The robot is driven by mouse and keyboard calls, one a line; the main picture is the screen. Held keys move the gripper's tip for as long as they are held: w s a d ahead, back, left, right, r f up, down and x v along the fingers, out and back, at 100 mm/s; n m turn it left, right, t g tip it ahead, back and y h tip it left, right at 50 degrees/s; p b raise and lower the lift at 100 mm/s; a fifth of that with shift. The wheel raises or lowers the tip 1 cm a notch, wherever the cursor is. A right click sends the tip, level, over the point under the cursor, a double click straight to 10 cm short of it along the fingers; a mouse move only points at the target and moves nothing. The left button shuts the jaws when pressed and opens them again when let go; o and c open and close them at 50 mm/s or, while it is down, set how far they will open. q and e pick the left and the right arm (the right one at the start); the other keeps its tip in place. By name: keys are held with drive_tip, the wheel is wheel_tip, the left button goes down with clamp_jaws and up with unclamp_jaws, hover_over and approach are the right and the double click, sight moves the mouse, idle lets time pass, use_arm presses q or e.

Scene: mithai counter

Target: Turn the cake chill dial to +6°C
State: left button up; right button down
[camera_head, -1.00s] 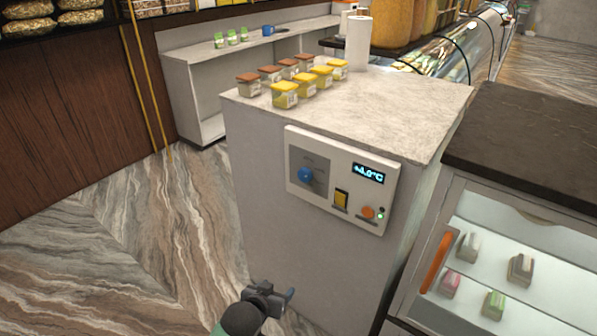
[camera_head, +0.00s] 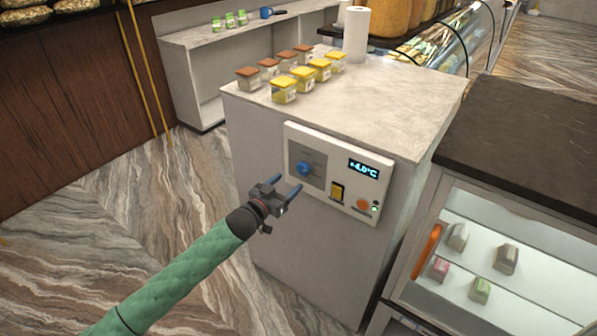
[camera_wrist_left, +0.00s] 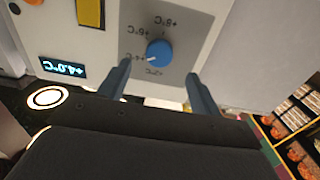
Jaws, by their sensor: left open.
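The cake chill dial is a round blue knob (camera_head: 304,168) on a grey plate of the white control panel (camera_head: 343,142) on the counter's front. The display (camera_head: 363,168) reads +4.0°C. My left gripper (camera_head: 285,184) is open just left of and below the knob, apart from it. In the left wrist view, which is upside down, the knob (camera_wrist_left: 159,53) stands beyond and between the two open fingers (camera_wrist_left: 160,85). Its white mark points to about the +4 label. My right gripper is not in view.
A yellow rocker switch (camera_head: 337,191) and an orange button (camera_head: 362,205) sit on the panel right of the knob. Several lidded jars (camera_head: 284,90) stand on the counter top (camera_head: 400,105). A glass-fronted sweets case with an orange handle (camera_head: 426,251) is at right.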

sight(301, 171)
use_arm(q)
drive_tip(key=p+x, duration=0.2)
drive_tip(key=x, duration=0.3)
drive_tip(key=shift+w+d+r, duration=0.1)
drive_tip(key=shift+w+r, duration=0.05)
drive_tip(key=shift+w, duration=0.05)
drive_tip(key=shift+w+d, duration=0.45)
drive_tip(key=shift+w, duration=0.1)
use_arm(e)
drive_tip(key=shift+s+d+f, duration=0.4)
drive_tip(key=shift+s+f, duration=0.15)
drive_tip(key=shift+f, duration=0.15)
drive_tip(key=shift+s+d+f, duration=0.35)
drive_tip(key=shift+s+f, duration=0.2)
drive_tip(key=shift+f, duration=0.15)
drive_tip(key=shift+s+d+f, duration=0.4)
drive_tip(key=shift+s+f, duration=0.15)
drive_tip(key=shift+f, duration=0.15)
use_arm(q)
drive_tip(key=c, duration=1)
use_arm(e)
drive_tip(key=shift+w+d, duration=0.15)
